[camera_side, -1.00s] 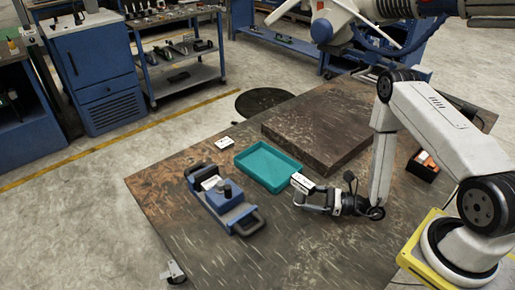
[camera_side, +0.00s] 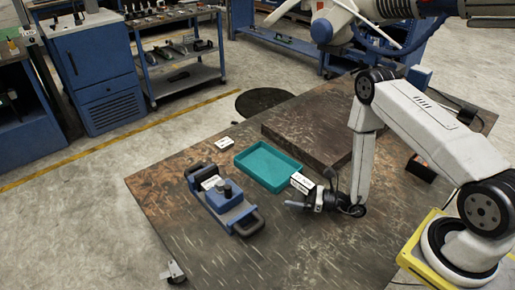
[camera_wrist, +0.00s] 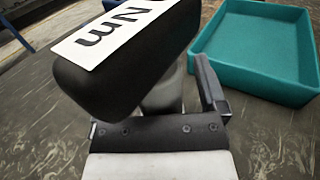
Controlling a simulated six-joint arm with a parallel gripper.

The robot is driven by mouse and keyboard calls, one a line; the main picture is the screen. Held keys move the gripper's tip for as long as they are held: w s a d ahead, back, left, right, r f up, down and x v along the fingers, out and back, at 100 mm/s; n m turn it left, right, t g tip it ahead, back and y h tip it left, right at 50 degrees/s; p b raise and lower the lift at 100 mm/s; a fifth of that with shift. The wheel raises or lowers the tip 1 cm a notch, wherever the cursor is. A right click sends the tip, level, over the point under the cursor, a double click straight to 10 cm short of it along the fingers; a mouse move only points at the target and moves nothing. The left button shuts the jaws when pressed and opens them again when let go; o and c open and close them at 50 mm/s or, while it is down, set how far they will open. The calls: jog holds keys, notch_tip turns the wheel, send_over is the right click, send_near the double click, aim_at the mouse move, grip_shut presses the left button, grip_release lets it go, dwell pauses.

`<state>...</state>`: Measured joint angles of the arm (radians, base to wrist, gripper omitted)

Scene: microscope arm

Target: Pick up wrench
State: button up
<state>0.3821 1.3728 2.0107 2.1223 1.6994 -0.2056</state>
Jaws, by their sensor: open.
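The wrench appears to be the black block with a white label reading "Nm" on a pale grey cylinder, large in the wrist view (camera_wrist: 135,45). In the side view its labelled head (camera_side: 302,183) shows right of the blue device, above the table. My gripper (camera_side: 303,203) is low at the wrench, coming from the right. In the wrist view my gripper (camera_wrist: 172,98) is open, with the right finger beside the grey cylinder. The left finger is mostly hidden behind the black head. I cannot tell whether either finger touches the cylinder.
A teal tray (camera_side: 246,163) lies just behind the wrench, and also shows at upper right in the wrist view (camera_wrist: 255,82). A blue device with black handles (camera_side: 225,205) stands to the left. A raised dark slab (camera_side: 315,125) is behind. The table front (camera_side: 290,250) is clear.

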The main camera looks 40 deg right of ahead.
aim_at(296, 179)
dwell(0.3)
grip_shut()
jog(key=shift+r, duration=0.15)
dwell(0.3)
jog(key=shift+r, duration=4.85)
